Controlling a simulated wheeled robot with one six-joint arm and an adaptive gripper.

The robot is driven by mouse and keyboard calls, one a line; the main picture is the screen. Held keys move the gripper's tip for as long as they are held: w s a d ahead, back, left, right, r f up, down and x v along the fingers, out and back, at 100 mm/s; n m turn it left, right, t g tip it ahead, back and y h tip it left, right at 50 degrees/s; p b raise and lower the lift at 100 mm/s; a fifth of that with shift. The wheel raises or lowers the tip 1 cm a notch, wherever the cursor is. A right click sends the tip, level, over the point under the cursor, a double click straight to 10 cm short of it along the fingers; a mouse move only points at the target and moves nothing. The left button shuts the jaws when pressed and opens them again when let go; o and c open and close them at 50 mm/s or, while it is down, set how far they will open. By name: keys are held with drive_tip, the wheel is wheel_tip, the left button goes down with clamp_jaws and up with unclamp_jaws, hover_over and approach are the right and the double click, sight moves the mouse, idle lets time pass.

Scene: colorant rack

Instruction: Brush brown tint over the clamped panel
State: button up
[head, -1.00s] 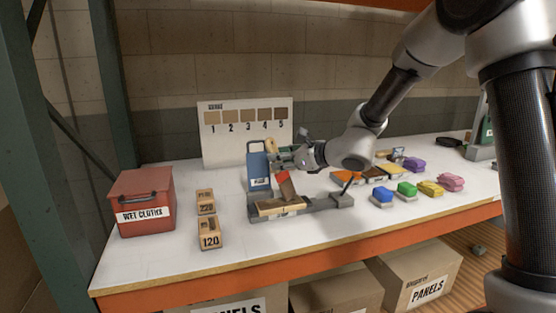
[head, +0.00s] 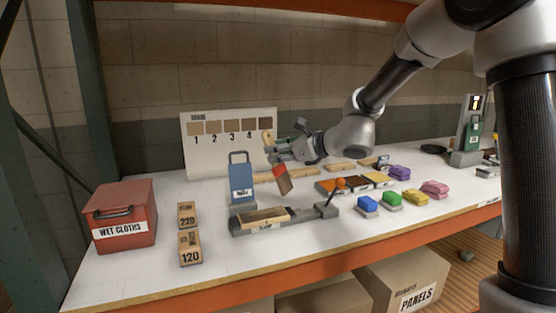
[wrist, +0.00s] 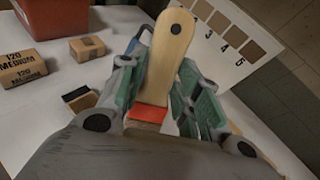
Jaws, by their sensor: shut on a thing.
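The brush has a pale wooden handle (wrist: 169,50), a red band (wrist: 148,113) and brown bristles (head: 286,186). My gripper (head: 277,152) is shut on the brush and holds it tilted, bristles down. The wooden panel (head: 262,217) lies flat in a grey clamp (head: 300,217) with an orange-knobbed lever (head: 340,184). The bristles look above and right of the panel, apart from it. How much of the panel is tinted is unclear. A tray of brown, orange and yellow sections (head: 346,184) lies right.
A blue holder (head: 242,192) stands behind the panel. A red wet-cloths box (head: 122,215) and sanding blocks (head: 190,247) are left. Several coloured blocks (head: 392,199) sit right of the clamp. A numbered swatch board (head: 228,150) stands at the back.

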sight(272, 142)
drive_tip(key=shift+r, duration=1.5)
